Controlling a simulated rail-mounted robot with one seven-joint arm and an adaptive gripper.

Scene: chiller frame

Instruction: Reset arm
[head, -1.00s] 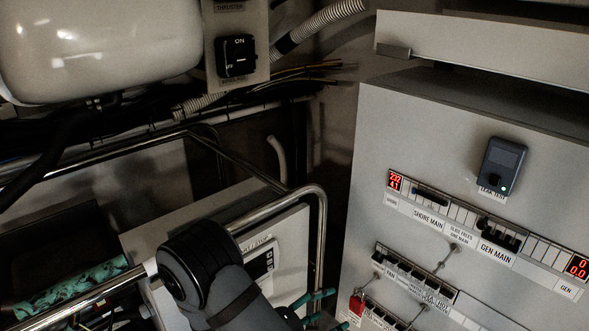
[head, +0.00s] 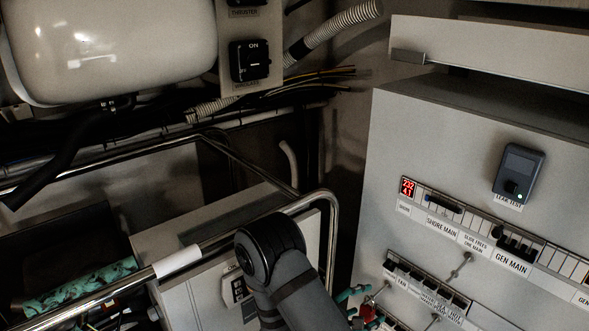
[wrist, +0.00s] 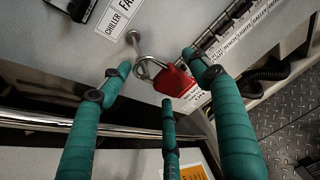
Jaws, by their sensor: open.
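A red padlock (wrist: 174,80) with a metal shackle shows between and just beyond the fingertips, by a metal toggle switch (wrist: 134,40) on the grey panel. I cannot tell whether a finger touches it or whether the shackle goes around the toggle. In the head view, the teal fingers (head: 352,294) show beside the red padlock (head: 368,314) at the bottom. My dark forearm hides part of the cabinet behind.
A steel rail (head: 225,233) runs across in front of a grey box (head: 150,243). The breaker panel (head: 440,130) with a red display and labelled switches fills the right. Teal cloth (head: 80,288) lies lower left.

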